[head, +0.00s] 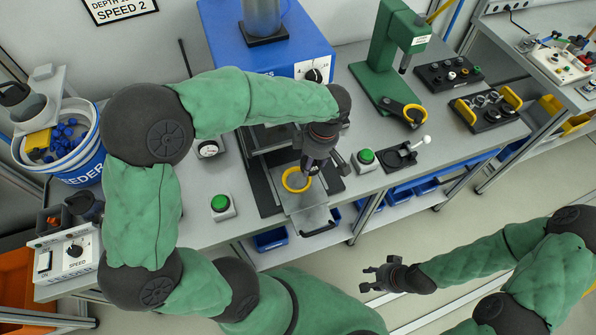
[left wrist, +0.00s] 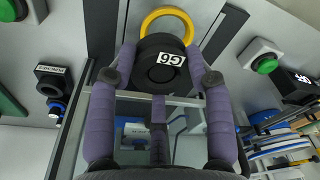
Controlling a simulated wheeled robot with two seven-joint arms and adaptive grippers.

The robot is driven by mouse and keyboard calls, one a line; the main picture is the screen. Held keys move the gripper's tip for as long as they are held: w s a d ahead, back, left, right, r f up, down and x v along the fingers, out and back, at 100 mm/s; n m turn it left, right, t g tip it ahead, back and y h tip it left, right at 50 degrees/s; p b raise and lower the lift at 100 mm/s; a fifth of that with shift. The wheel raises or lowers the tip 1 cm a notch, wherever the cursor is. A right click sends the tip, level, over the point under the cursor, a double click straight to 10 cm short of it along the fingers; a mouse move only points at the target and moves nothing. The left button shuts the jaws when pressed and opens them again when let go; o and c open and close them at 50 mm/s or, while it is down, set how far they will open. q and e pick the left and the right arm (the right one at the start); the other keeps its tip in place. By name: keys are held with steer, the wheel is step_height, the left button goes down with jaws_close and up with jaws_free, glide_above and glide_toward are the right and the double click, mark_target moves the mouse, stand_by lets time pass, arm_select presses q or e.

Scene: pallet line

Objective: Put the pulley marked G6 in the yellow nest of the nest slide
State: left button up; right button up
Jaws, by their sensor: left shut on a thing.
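The black pulley with a white G6 label (left wrist: 162,62) is between the purple fingers of my left gripper (left wrist: 156,75), which is shut on it. In the head view my left gripper (head: 310,170) points down over the nest slide (head: 312,215), and the pulley is mostly hidden by it. The yellow nest (head: 292,186) shows as a ring just left of the fingers. In the left wrist view the yellow ring (left wrist: 167,13) shows just beyond the pulley, which covers its near part. I cannot tell the height gap. My right gripper (head: 371,279) is open and empty, off the bench front.
Green buttons (head: 220,203) (head: 366,157) flank the slide. A black lever block (head: 400,157) and a green press (head: 390,60) stand to the right, with a tray with yellow handles (head: 490,108) beyond. A blue machine (head: 250,50) stands behind; a feeder bucket (head: 75,150) is left.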

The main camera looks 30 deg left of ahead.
arm_select(q)
steer(key=a+f, duration=0.2)
steer(key=a+f+b, duration=0.1)
steer(key=a+f, duration=0.1)
steer(key=f, duration=0.1)
steer(key=shift+s, duration=0.15)
step_height(320, 180, down, 4)
steer(key=shift+a+r+b, duration=0.15)
steer(key=shift+r+b, duration=0.1)
steer(key=shift+b, duration=0.25)
steer(key=shift+f+b, duration=0.4)
steer(key=shift+b, duration=0.1)
steer(key=shift+f, duration=0.2)
steer(key=o, duration=1.2)
